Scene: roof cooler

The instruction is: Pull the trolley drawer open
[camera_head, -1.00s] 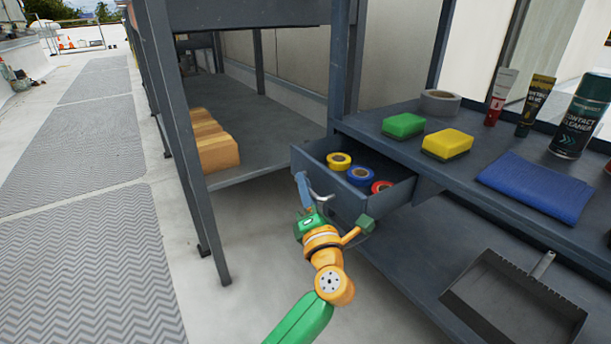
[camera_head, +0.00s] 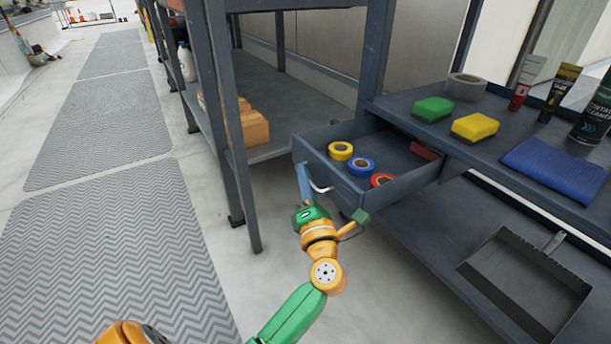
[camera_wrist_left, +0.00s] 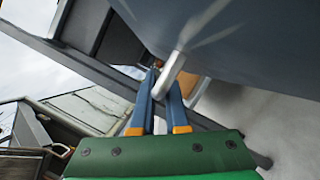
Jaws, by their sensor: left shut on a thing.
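The trolley drawer (camera_head: 336,176) is a dark grey-blue tray that stands out from under the trolley top (camera_head: 400,103). Its open inside shows a yellow tape roll (camera_head: 341,150), a blue one (camera_head: 361,167), a red one (camera_head: 382,180) and a red block (camera_head: 425,150) towards the back. A pale curved handle (camera_head: 320,187) is on its front; it also shows in the left wrist view (camera_wrist_left: 172,70). My left gripper (camera_head: 304,180) is shut on this handle, its blue fingers (camera_wrist_left: 160,92) on either side of the bar. My right gripper is out of view.
A green sponge (camera_head: 433,109), a yellow sponge (camera_head: 475,127), a grey tape roll (camera_head: 466,87) and a blue cloth (camera_head: 556,170) lie on the trolley top. A dustpan (camera_head: 525,292) sits on the lower shelf. A grey rack (camera_head: 232,150) stands left; matted floor (camera_head: 110,250) beyond is open.

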